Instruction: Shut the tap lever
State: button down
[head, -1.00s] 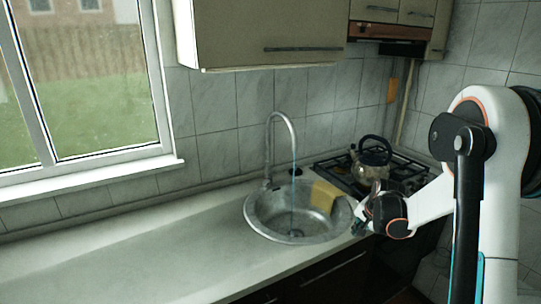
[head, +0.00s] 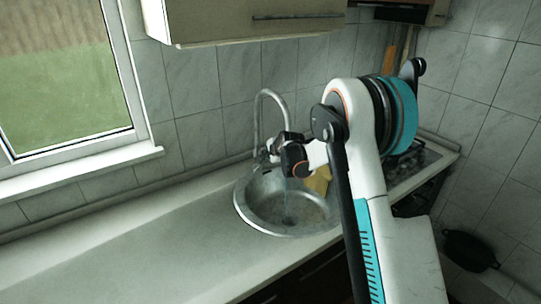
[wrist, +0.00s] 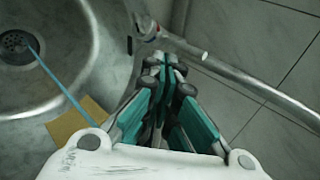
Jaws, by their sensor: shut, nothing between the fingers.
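The metal tap (head: 257,112) stands at the back of the round sink (head: 243,208), its curved spout rising above the basin. A thin blue stream of water (wrist: 58,86) runs into the sink by the drain. In the wrist view the tap's spout (wrist: 245,80) runs toward the lower right, and its body (wrist: 147,27) bears a small red mark. I cannot clearly tell the lever from the tap body. My gripper (head: 270,150) is shut and empty beside the tap's base; its fingertips (wrist: 164,62) point toward the tap body. I cannot tell whether they touch it.
A yellow cloth (head: 318,181) hangs over the sink's right side; it also shows in the wrist view (wrist: 76,120). The hob (head: 425,160) lies right of the sink, partly behind my arm. A wall cupboard (head: 245,22) hangs above. The counter (head: 120,240) at left is clear.

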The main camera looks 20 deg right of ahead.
aim_at(257, 153)
jog(key=w+f+b, duration=0.1)
jog(key=w, duration=0.5)
jog(key=shift+w+a+f, duration=0.2)
jog(key=shift+a+f, duration=0.1)
jog(key=shift+a, duration=0.05)
jog(key=shift+w+d+r, duration=0.1)
jog(key=shift+w+r, duration=0.1)
jog(key=shift+w, duration=0.3)
jog(key=shift+w+d+r, duration=0.1)
jog(key=shift+w+r, duration=0.05)
jog(key=shift+w, duration=0.35)
jog(key=shift+s+f, duration=0.1)
